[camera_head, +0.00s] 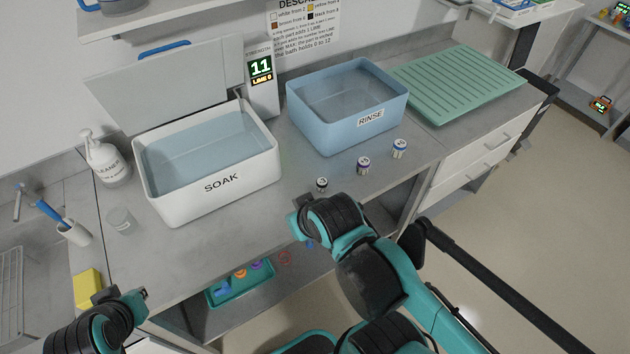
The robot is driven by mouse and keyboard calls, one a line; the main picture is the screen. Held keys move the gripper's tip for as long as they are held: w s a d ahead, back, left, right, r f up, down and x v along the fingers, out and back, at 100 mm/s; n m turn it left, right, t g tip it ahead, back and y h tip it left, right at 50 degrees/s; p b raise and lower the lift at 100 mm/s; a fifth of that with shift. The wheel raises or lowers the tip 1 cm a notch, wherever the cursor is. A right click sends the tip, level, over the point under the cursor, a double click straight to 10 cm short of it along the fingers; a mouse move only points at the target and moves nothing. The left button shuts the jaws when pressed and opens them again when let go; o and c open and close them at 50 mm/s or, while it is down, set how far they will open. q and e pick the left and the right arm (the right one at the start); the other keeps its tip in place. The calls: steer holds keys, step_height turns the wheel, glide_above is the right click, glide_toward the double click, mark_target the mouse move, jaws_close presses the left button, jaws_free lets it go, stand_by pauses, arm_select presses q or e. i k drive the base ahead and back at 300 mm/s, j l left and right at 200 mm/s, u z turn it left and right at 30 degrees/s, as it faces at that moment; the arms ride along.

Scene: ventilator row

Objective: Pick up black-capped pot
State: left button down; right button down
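A small pot with a dark cap (321,185), apparently the black-capped one, stands upright on the grey counter in front of the rinse tub. Two similar small pots with bluish bands stand to its right, one nearer (363,165) and one farther (399,148). My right gripper (299,203) is at the counter's front edge, just left of and nearer than the dark-capped pot; its fingers are mostly hidden by the wrist. My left gripper (140,296) is low at the left, over the counter's front edge, far from the pots. Neither gripper's opening can be made out.
The white soak tub (225,185) and blue rinse tub (375,128) hold liquid behind the pots. A green ribbed rack (455,80) lies at the right. The front middle counter is bare.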

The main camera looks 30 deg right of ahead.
mark_target(322, 183)
steer(key=i+l+u, duration=0.1)
steer(key=l+u, duration=0.2)
steer(key=l, duration=0.6)
steer(key=l+u, duration=0.25)
steer(key=l, duration=0.6)
